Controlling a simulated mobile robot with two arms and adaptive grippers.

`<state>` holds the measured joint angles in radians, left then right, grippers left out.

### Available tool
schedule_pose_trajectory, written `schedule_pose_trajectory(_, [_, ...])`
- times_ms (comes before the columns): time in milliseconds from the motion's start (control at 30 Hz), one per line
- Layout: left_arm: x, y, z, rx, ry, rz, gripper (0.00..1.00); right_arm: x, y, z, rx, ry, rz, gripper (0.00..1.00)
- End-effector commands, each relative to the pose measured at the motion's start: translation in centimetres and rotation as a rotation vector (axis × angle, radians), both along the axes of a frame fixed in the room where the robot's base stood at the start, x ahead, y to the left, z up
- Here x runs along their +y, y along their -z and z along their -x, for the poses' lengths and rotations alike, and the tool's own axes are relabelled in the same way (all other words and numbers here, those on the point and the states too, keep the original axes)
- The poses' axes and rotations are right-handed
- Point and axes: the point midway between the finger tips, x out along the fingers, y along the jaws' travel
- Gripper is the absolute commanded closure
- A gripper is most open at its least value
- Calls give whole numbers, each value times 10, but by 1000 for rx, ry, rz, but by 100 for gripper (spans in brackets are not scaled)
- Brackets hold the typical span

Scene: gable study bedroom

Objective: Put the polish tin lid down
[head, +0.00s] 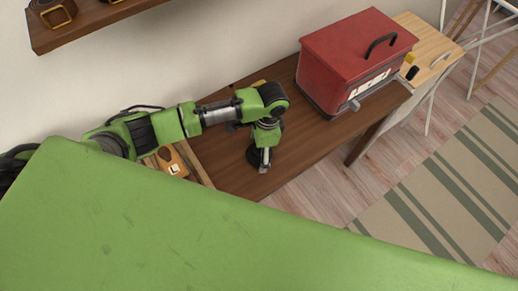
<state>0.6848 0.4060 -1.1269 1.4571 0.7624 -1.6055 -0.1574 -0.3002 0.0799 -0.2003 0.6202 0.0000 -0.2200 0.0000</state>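My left gripper (264,160) points down over the brown wooden bench top (222,172). A dark round thing (253,158), which looks like the polish tin lid, shows right at its fingertips. The fingers cover part of it. I cannot tell whether they are closed on it or whether it rests on the wood. No separate polish tin can be made out. My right gripper is not in view.
A red lidded metal box (345,55) with a black handle stands on the bench to the right. A wooden tray (196,163) with an orange-brown item (172,161) is at the left. A wall shelf (90,20) hangs above. Bare wood lies right of the gripper.

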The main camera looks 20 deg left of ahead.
Motion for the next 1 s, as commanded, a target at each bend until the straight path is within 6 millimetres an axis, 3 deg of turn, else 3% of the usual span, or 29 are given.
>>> schedule_pose_trajectory(367, [-1, -6, -1, -2, 0, 1, 22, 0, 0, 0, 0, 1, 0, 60])
schedule_pose_trajectory(467, [-2, -18, -2, -2, 0, 2, 22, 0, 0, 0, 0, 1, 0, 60])
schedule_pose_trajectory(800, [-10, -89, -6, -4, 1, 3, 22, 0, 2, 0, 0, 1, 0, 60])
schedule_pose_trajectory(1000, [-13, -115, -7, -1, 0, 2, 22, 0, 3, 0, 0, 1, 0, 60])
